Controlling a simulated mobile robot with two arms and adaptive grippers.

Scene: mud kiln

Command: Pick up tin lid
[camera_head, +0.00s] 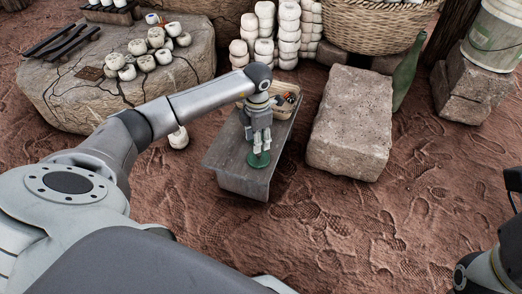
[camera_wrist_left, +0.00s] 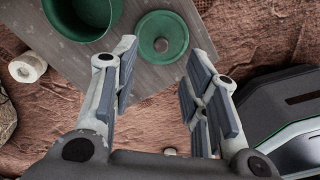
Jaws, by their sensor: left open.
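The tin lid is a round green disc with a small knob in its middle. It lies flat on the grey bench near its edge in the left wrist view (camera_wrist_left: 162,30). In the head view the green lid (camera_head: 259,160) shows at the bench's near end, just below my left gripper (camera_head: 261,148). My left gripper is open and empty, and its spread fingers (camera_wrist_left: 163,60) point towards the lid. I cannot tell how high they are above it. A green open tin (camera_wrist_left: 88,14) stands beside the lid, cut by the frame's top edge.
The low grey bench (camera_head: 226,164) also carries a wicker basket (camera_head: 284,105) with small items. A stone block (camera_head: 350,125) stands right of it, with a green bottle (camera_head: 407,75) behind. A white spool-like piece (camera_head: 178,139) lies left. Open reddish ground is in front.

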